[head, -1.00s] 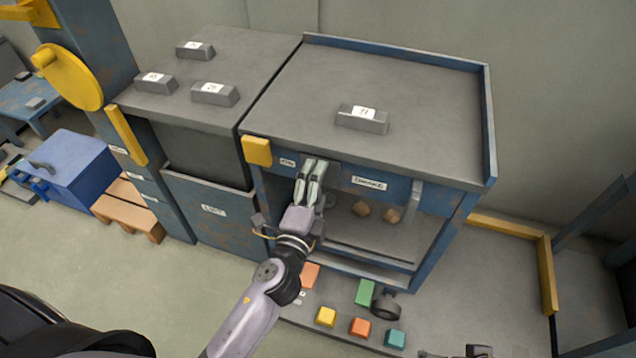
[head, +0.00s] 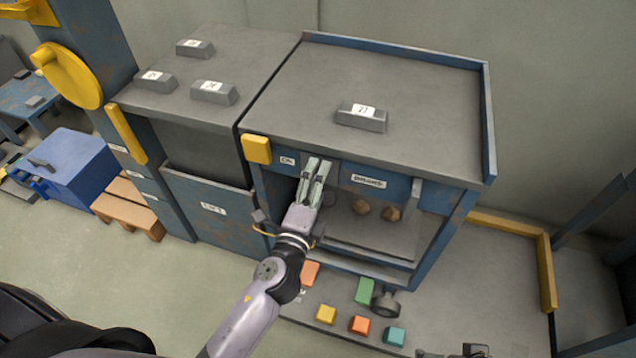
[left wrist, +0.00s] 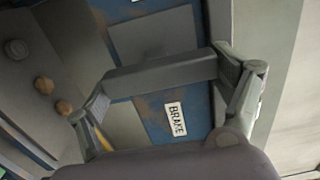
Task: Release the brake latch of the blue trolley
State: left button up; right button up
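The blue trolley (head: 443,240) is a blue-framed bench with a grey top and a dark castor. A blue panel under its top carries small white labels, one reading BRAKE (left wrist: 175,118) in the left wrist view. My left gripper (head: 318,168) is at this panel, left of the larger label. In the left wrist view a thick grey bar, apparently the brake latch (left wrist: 160,75), spans between the two fingers of my left gripper (left wrist: 163,80). Its ends meet the finger pads. My right gripper (head: 455,352) shows only as dark parts at the bottom edge.
Two brown lumps (head: 375,210) lie on the shelf under the panel. Several coloured blocks (head: 360,325) lie on the floor plate in front. A grey block (head: 362,117) sits on the trolley top. A grey cabinet (head: 208,205) adjoins at the left. A yellow rail (head: 547,275) stands at the right.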

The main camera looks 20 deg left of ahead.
pick_arm(q)
jog(key=shift+o, duration=1.1)
jog(key=s, duration=1.2)
jog(key=shift+a, duration=0.2)
